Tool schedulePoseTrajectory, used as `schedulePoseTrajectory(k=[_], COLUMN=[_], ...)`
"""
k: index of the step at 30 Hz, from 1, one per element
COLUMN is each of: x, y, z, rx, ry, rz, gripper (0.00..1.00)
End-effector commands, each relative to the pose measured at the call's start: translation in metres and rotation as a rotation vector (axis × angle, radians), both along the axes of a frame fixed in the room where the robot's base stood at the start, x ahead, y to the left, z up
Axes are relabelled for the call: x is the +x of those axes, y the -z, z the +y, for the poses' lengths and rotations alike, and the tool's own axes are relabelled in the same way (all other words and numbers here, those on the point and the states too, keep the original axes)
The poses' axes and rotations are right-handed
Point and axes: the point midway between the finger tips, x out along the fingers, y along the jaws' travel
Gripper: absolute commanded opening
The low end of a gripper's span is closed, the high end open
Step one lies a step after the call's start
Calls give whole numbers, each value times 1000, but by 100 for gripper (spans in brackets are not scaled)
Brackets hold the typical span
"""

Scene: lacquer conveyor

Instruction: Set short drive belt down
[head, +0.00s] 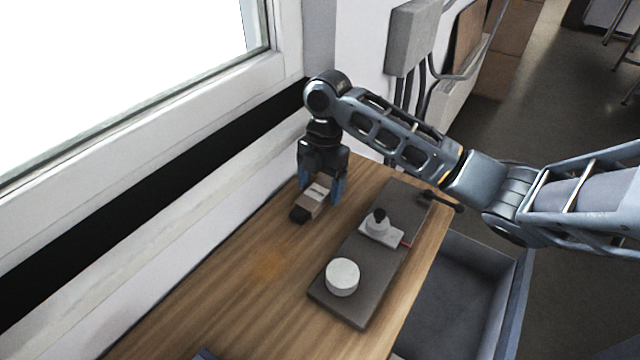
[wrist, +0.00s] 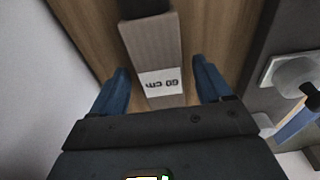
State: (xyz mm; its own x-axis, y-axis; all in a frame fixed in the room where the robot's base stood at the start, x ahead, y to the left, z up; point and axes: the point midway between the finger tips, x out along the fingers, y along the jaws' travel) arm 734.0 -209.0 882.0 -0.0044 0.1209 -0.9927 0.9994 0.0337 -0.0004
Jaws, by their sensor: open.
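The short drive belt (head: 314,200) is a grey-brown bundle with a dark end and a white label. It lies on the wooden table near the window side. In the wrist view the belt (wrist: 151,52) shows a label reading "60 cm", upside down. My gripper (head: 321,188) points down over the belt. In the wrist view my gripper (wrist: 160,70) is open, one finger on each side of the belt, with a gap on both sides. The belt's near end is hidden under the gripper body.
A dark mat (head: 345,305) on the wooden table (head: 230,300) holds a white round puck (head: 342,277) and a white block with a black knob (head: 380,224). A grey bin (head: 455,300) stands beyond the table's right edge. The table's near left part is clear.

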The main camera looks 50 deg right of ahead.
Motion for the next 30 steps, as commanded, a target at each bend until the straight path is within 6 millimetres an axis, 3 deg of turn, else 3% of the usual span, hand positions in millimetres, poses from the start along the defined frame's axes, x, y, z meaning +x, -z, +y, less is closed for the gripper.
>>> schedulePoseTrajectory(k=[5, 19, 30], x=[1, 1, 1], y=[-12, -104, -123], z=[-1, -13, -15], rx=[-2, -6, -1], ry=[-2, -2, 0], rz=[-1, -1, 0], gripper=[78, 78, 78])
